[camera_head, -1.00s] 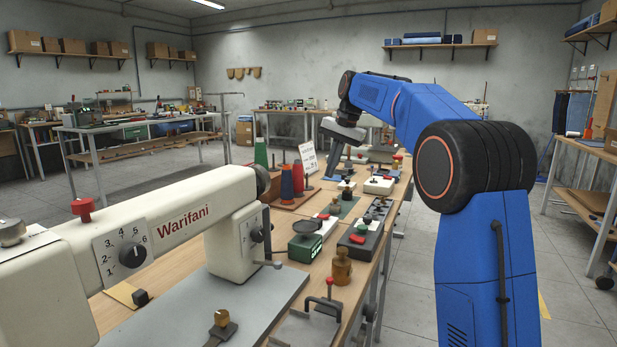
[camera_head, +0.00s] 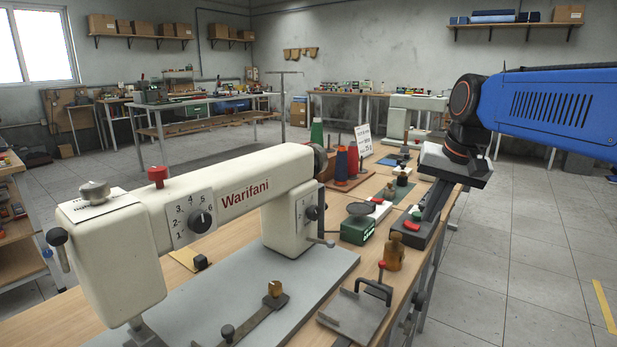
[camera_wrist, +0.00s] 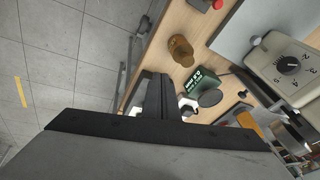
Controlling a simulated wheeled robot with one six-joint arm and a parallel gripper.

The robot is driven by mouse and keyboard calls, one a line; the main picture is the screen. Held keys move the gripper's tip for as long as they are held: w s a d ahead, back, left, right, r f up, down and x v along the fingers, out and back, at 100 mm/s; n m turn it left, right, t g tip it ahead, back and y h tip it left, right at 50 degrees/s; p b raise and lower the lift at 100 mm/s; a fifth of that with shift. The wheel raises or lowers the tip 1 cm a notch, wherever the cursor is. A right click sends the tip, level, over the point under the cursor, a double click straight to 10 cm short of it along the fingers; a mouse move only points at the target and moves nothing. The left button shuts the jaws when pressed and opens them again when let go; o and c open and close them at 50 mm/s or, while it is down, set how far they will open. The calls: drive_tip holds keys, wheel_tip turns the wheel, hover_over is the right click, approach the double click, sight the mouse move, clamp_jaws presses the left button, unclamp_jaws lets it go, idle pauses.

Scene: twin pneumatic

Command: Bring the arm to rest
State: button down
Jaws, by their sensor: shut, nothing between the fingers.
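My arm reaches in from the right in the head view, and my gripper (camera_head: 428,216) hangs from it with its fingers tilted down toward the right edge of the workbench (camera_head: 398,275). The fingers are shut and hold nothing. In the head view they overlap a dark box with a red button (camera_head: 412,226); I cannot tell the gap between them. In the wrist view the shut fingers (camera_wrist: 156,78) show over the bench edge, beside a green box (camera_wrist: 198,87) and a brown bottle-like weight (camera_wrist: 181,50).
A cream sewing machine (camera_head: 240,199) marked Warifani stands at the front left of the bench. Thread cones (camera_head: 341,164) and a white card (camera_head: 363,140) stand behind it. Open tiled floor (camera_head: 540,240) lies to the right of the bench.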

drive_tip(key=s+d+f+n, duration=0.1)
drive_tip(key=s+f, duration=0.8)
drive_tip(key=s, duration=0.2)
drive_tip(key=s+d+f+n+t+h, duration=0.1)
drive_tip(key=s+f+n, duration=0.1)
drive_tip(key=s+f, duration=0.7)
drive_tip(key=shift+s, duration=1.15)
drive_tip(key=shift+d, duration=0.1)
